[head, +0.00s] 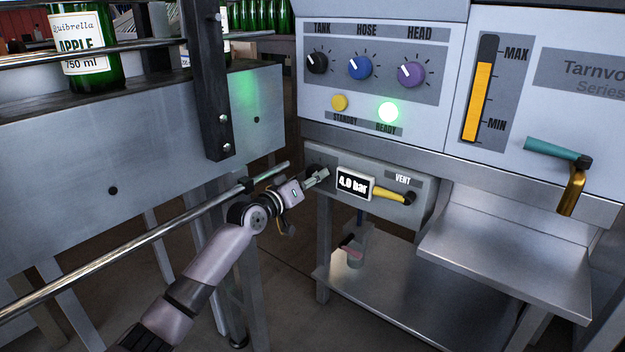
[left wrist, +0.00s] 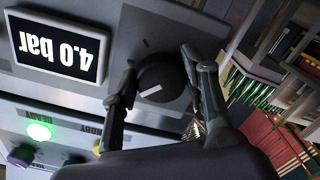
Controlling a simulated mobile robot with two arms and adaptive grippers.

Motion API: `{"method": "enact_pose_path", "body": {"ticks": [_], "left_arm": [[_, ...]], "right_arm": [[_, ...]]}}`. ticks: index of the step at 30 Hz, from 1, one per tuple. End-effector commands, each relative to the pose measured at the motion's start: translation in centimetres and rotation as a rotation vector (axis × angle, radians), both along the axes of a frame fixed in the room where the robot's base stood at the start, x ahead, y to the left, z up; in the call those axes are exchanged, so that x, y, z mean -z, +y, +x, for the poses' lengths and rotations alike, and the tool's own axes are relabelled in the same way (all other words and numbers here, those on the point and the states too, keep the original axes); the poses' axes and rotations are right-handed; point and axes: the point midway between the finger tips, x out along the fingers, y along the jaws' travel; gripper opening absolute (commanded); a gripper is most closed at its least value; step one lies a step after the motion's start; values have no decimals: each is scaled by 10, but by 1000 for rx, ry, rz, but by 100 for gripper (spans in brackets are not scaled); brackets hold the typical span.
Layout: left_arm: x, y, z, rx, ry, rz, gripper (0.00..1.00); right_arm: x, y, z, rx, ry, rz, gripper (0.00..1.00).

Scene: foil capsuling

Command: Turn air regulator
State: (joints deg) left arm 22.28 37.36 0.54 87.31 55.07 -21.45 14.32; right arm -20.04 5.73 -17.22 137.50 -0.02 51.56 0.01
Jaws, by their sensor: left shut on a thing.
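The air regulator is a dark round knob (left wrist: 163,80) with a white pointer line, on the grey lower panel (head: 425,187). In the left wrist view it sits between the two fingers of my left gripper (left wrist: 158,88), which is shut on it. In the head view my left gripper (head: 319,176) reaches the left end of this panel and partly hides the knob. The pressure display (head: 354,185) beside it reads 4.0 bar, and it shows upside down in the left wrist view (left wrist: 58,47). My right gripper is not in view.
A yellow vent lever (head: 390,195) is right of the display. Above are the TANK, HOSE and HEAD knobs (head: 360,68) and a lit green READY lamp (head: 388,112). A metal rail (head: 150,235) runs beside my left arm. A steel shelf (head: 510,255) juts out at right.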

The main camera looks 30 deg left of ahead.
Motion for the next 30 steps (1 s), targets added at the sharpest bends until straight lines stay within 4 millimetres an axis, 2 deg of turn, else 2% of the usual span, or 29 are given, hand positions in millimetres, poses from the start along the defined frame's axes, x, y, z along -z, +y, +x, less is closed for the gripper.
{"method": "enact_pose_path", "body": {"ticks": [17, 18, 26, 30], "left_arm": [[3, -1, 0, 1, 3, 29, 14], [3, -1, 0, 1, 4, 29, 44], [1, 0, 0, 0, 0, 28, 62], [1, 0, 0, 1, -1, 28, 62]], "right_arm": [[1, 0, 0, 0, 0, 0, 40], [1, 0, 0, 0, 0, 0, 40], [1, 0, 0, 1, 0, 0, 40], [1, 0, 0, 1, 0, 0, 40]]}}
